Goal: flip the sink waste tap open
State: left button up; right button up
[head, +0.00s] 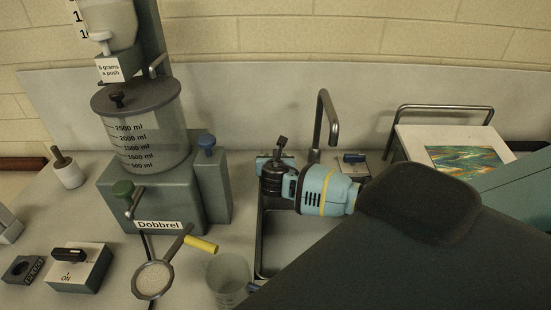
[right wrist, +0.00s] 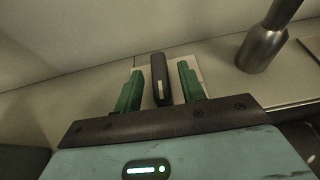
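In the right wrist view a black lever (right wrist: 159,72) stands on a pale plate (right wrist: 202,72) on the counter. It looks like a tap lever, but I cannot read any label. My right gripper (right wrist: 160,84) is open, its two green fingers on either side of the lever with a visible gap at each side. In the head view my right arm reaches in from the right, and the gripper's body hides most of what is below it, left of the metal faucet (head: 323,115). My left gripper is not in view.
A second dark lever on a small plate (head: 352,163) sits right of the faucet. A dispenser labelled Dobbrel (head: 165,200), a strainer (head: 153,280) and a clear beaker (head: 228,275) stand left of the sink (head: 262,245). A marbling tray (head: 415,145) is at the right.

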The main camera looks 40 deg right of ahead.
jog(key=v, duration=0.7)
jog(key=shift+s+a+r, duration=0.15)
jog(key=shift+s+a, duration=0.05)
jog(key=shift+s, duration=0.1)
dwell(0.4)
